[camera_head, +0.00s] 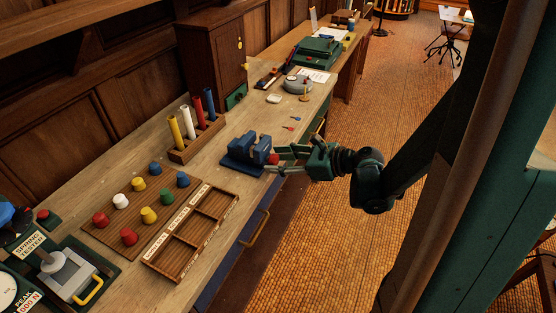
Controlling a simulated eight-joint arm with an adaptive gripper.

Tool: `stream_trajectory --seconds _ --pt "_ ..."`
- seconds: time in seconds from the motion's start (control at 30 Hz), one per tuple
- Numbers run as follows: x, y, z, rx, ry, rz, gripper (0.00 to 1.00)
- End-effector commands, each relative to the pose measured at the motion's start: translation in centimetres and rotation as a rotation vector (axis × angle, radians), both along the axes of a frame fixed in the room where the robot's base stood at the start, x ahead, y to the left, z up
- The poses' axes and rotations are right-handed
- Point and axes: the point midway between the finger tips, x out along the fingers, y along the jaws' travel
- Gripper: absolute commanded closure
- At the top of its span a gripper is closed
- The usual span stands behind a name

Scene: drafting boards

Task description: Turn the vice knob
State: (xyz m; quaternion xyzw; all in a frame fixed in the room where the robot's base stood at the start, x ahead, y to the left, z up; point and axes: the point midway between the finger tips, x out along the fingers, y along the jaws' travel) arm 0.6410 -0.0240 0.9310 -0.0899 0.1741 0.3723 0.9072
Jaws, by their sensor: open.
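A blue vice (246,153) stands on the wooden bench near its front edge, about the middle of the picture. A red knob (273,159) shows on the vice's right side, facing my arm. My gripper (276,160) reaches in from the right, with its green body lying roughly level beyond the bench edge. Its fingers are open, one passing behind the knob and one in front of it. The knob sits between or very near the fingertips. I cannot tell whether the fingers touch it. Part of the knob and vice screw is hidden.
A rack with coloured cylinders (202,140) stands left of the vice. A board with several coloured pegs (115,222) and a divided wooden tray (163,270) lie nearer. A spring tester (72,275) is at lower left. Small keys (292,127) lie behind the vice.

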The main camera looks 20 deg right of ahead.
Motion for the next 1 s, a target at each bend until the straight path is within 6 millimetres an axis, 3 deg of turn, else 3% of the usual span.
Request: stream_trajectory --seconds 0.3,1.0 --pt "0.1 -0.1 0.0 0.142 0.141 0.000 0.57" --pt "-4.4 -5.2 2.8 0.141 0.139 -0.002 0.57"
